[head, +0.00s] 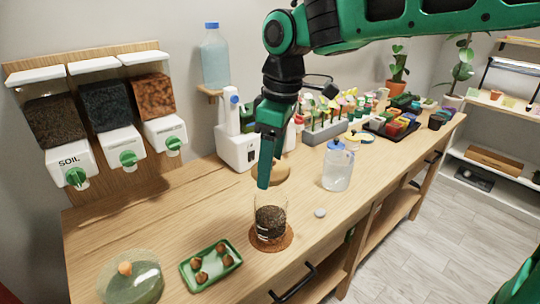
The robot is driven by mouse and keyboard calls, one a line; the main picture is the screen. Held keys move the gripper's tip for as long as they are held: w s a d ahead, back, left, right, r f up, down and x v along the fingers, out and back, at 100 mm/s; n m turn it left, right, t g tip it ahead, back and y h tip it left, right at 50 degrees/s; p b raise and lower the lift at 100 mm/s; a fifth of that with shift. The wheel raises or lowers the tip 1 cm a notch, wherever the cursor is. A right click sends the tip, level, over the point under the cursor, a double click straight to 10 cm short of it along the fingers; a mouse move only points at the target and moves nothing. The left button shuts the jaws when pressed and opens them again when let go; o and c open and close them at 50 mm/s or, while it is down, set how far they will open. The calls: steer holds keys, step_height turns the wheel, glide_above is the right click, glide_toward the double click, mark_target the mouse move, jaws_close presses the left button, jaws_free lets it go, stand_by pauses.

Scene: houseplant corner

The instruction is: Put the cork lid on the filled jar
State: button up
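The glass jar (270,222) stands upright on a round brown mat (287,239) near the front of the wooden bench. Dark soil-like filling shows inside it, with clear glass above. My gripper (264,184) points down just above and behind the jar's mouth in the picture. A tan round disc (281,173), which looks like the cork lid, shows behind the fingers and is partly hidden by them. It seems to lie on the bench; I cannot tell whether the fingers touch it. The fingers overlap, so their opening is not clear.
A green tray (224,264) with brown balls and a glass bowl (133,282) are at the front left. A white dispenser (237,145) is behind.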

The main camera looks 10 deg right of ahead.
steer(key=shift+f, duration=2.55)
steer(key=shift+s, duration=0.1)
steer(key=shift+f, duration=0.1)
stand_by(0.6)
steer(key=o, duration=1.5)
steer(key=shift+s+r, duration=0.1)
steer(key=shift+r, duration=3.4)
